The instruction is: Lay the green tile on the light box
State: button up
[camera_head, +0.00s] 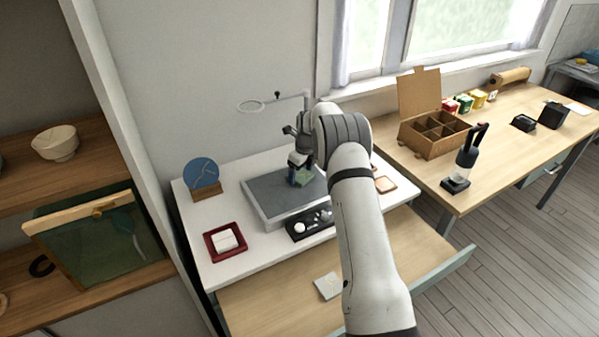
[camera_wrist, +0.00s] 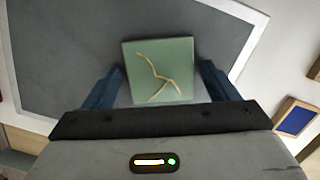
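The green tile (camera_wrist: 160,70) is square with branching gold seams. In the wrist view it lies between my gripper's two blue fingers, with a narrow gap on each side. My gripper (camera_wrist: 161,75) looks open around it. The tile (camera_head: 304,180) also shows partly below my gripper (camera_head: 299,178) in the head view. The light box (camera_head: 267,195) is a grey panel with a pale rim on the white table. The tile appears over or on its dark surface (camera_wrist: 65,60); whether it touches I cannot tell. My arm hides the box's right part.
A dark tray of small items (camera_head: 310,224) sits at the light box's front edge. A red tray with a white piece (camera_head: 225,242) and a blue disc on a stand (camera_head: 202,174) are to the left. A ring on an arm (camera_head: 251,106) stands behind.

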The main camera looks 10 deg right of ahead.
aim_at(305, 177)
jog(key=shift+o, duration=0.6)
jog(key=shift+r, duration=0.4)
notch_tip(305, 177, up, 11)
jog(key=s+d+b, duration=0.1)
jog(key=s+r+n, duration=0.7)
jog(key=s+r, duration=0.4)
jog(key=s+a+r+n+t+h, duration=0.1)
jog(key=s+r+n, duration=0.1)
jog(key=s+n, duration=0.75)
jog(key=s+a+r+n, duration=0.15)
jog(key=s+n, duration=0.25)
jog(key=s, duration=1)
jog(key=s+f+n, duration=0.3)
jog(key=s+n, duration=0.4)
jog(key=s, duration=0.5)
jog(key=shift+s+f+t, duration=0.25)
jog(key=shift+t, duration=0.05)
